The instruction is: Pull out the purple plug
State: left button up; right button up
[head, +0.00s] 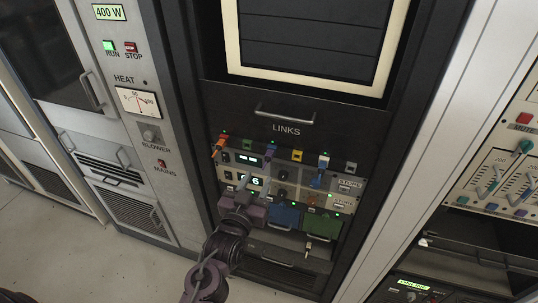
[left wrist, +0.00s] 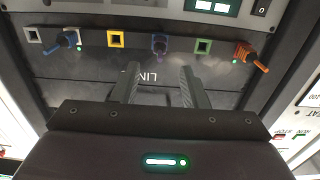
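The purple plug (head: 270,151) sits in its socket in the row under the LINKS label, between a green socket and a yellow socket. In the left wrist view the purple plug (left wrist: 159,45) appears upside down, just beyond the fingertips and roughly midway between them. My left gripper (head: 253,184) is in front of the panel, below the plug row in the head view. In the left wrist view its two fingers (left wrist: 159,72) are apart with nothing between them. My right gripper is not in view.
An orange plug (head: 219,144) and a blue plug (head: 323,166) sit in the same row. A drawer handle (head: 285,113) sticks out above. Open floor (head: 110,262) lies at lower left.

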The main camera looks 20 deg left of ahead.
aim_at(267, 158)
pick_arm(q)
jog(key=shift+w, duration=0.15)
jog(key=shift+w+d+b, duration=0.15)
jog(key=shift+w+b, duration=1.35)
jog(key=shift+w, duration=2.9)
jog(key=shift+p, duration=0.4)
grip_shut()
jog(key=shift+s, duration=0.15)
